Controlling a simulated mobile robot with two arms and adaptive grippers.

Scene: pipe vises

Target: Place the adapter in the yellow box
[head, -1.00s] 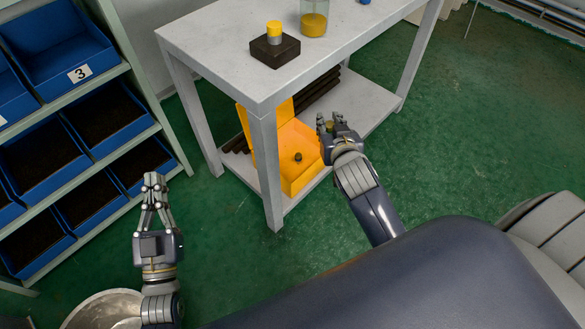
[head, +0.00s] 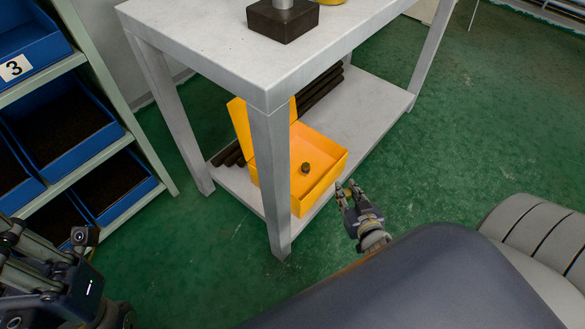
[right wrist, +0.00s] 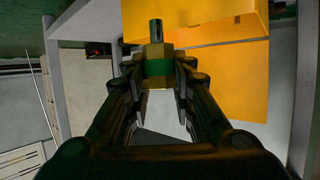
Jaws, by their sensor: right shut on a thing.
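The open yellow box (head: 333,158) sits on the table's lower shelf, its lid raised at the left, behind a table leg. A small dark fitting (head: 306,168) lies inside it. My right gripper (head: 348,190) is just outside the box's near right side, below its rim in the picture. It is shut on the adapter, a brass-coloured piece with a green band and a grey metal stem (right wrist: 157,62). In the right wrist view the stem overlaps the yellow box (right wrist: 215,30). My left gripper (head: 45,245) is at the lower left, partly cut off; its fingers are unclear.
The grey table (head: 210,45) has a front leg (head: 270,185) beside the box. Dark pipes (head: 318,88) lie on the lower shelf behind the box. A dark block (head: 282,20) stands on the tabletop. A rack of blue bins (head: 60,130) is at the left.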

